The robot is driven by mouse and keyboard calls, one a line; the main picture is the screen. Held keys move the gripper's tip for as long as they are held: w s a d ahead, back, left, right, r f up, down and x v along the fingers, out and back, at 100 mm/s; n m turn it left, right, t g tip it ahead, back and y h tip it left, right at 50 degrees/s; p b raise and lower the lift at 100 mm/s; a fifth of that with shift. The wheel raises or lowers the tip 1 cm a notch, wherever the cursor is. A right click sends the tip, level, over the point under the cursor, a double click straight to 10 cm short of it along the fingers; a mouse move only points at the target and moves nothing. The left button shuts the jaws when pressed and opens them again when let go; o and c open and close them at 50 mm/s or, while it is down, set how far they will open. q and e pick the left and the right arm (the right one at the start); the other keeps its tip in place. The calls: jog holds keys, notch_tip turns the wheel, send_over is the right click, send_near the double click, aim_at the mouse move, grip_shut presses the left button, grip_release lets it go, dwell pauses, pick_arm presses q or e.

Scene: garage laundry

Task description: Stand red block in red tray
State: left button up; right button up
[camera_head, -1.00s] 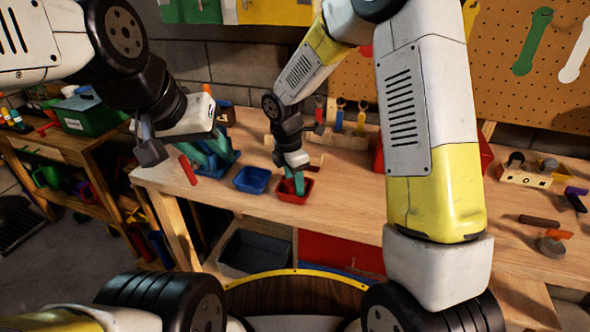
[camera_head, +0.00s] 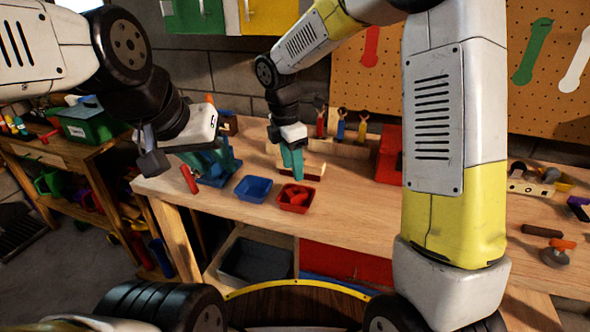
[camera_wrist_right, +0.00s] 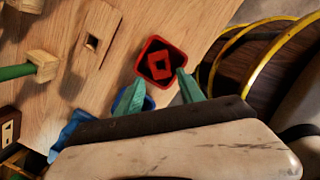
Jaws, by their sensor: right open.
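The red tray (camera_head: 283,206) sits on the workbench, right of a blue tray (camera_head: 252,189). The red block (camera_head: 296,194) is inside the red tray and looks low there; I cannot tell for sure if it stands upright. In the right wrist view the block (camera_wrist_right: 160,65) shows from above, with a dark square mark, inside the tray rim (camera_wrist_right: 143,58). My right gripper (camera_head: 292,165) is open and empty, its teal fingers behind and above the tray. My left gripper (camera_head: 150,160) hangs at the bench's left end, away from the trays; its jaw opening is unclear.
A teal-blue tool (camera_head: 222,160) stands left of the blue tray. A wooden rack with coloured tools (camera_head: 340,128) and a red box (camera_head: 389,155) stand at the back. A wooden block with a square hole (camera_wrist_right: 96,35) lies near the tray. The bench front is clear.

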jog(key=s+d+r+m+t+y, duration=0.1)
jog(key=s+d+r+m, duration=0.4)
jog(key=r, duration=0.4)
jog(key=s+d+r+m+t+y, duration=0.1)
jog(key=s+d+r+m+t, duration=0.1)
jog(key=s+d+m, duration=0.3)
jog(key=s+d+r+m+t+y, duration=0.1)
jog(key=s+d+r+m+t, duration=0.1)
jog(key=s+d+m, duration=0.3)
jog(key=s+m, duration=0.4)
jog(key=m, duration=0.3)
jog(key=shift+m+t, duration=0.3)
jog(key=shift+m, duration=0.1)
